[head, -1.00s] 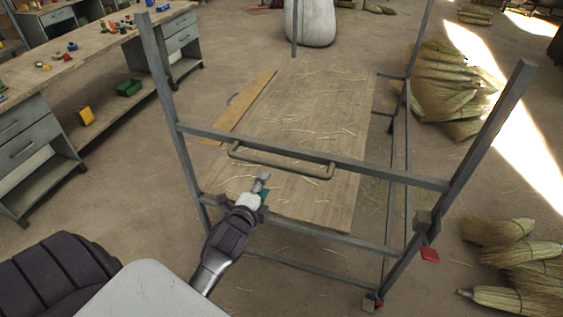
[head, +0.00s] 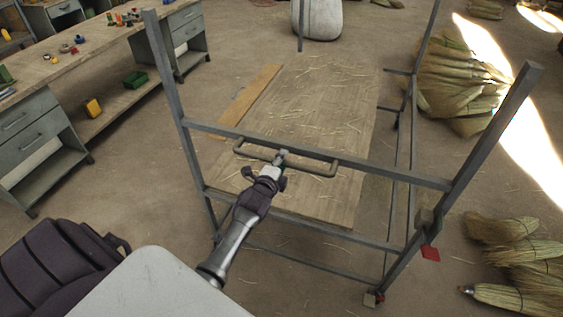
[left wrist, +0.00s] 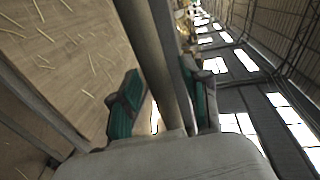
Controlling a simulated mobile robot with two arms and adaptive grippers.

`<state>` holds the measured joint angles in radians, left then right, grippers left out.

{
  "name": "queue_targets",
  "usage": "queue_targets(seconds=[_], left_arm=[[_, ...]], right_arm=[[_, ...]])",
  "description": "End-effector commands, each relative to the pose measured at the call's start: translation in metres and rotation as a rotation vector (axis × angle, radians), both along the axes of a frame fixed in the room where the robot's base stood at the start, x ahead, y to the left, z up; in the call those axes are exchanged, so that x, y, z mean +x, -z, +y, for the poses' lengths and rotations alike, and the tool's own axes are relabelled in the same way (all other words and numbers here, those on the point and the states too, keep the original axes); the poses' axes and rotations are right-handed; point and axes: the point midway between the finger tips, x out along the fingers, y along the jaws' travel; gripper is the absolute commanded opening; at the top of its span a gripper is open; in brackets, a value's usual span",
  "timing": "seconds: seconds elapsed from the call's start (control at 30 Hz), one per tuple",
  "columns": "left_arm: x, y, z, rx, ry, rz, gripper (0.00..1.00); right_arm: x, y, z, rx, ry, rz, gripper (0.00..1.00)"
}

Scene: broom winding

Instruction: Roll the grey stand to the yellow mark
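The grey stand (head: 318,155) is a tall metal frame with a wooden board (head: 315,110) low inside it, strewn with straw. A handle (head: 322,168) sits on its near crossbar. In the left wrist view, the green-padded fingers (left wrist: 165,100) stand on either side of a bar (left wrist: 163,55). A gap shows between the left finger and the bar, so the gripper is open around it. My right gripper is out of view.
A yellowish strip (head: 250,95) lies along the board's left side. A workbench (head: 95,58) stands at left. Brooms lie at right, in a far pile (head: 455,90) and a near one (head: 515,250). A pale sack (head: 318,18) stands behind the stand.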

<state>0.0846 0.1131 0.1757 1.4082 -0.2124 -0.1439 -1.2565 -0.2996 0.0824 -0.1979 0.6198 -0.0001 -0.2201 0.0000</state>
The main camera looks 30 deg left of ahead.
Motion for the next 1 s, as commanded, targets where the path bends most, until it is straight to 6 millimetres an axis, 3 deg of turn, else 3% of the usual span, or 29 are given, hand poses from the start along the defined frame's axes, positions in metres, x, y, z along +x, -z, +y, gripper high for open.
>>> queue_targets(seconds=[0.03,0.27,0.67,0.83,1.0], left_arm=[[0.0,0.0,0.0,0.0,0.0,0.0,0.36],[0.0,0.0,0.0,0.0,0.0,0.001,0.0],[0.003,0.001,0.001,0.0,0.0,0.0,0.0],[0.022,0.002,0.006,0.003,-0.001,-0.004,0.0],[0.059,0.002,0.016,0.007,-0.001,-0.011,0.0]], right_arm=[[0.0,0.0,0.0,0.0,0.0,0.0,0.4],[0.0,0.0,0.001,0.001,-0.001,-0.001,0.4],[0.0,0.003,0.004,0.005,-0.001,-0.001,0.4],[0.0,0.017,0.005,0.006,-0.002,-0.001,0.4],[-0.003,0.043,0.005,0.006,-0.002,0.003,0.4]])
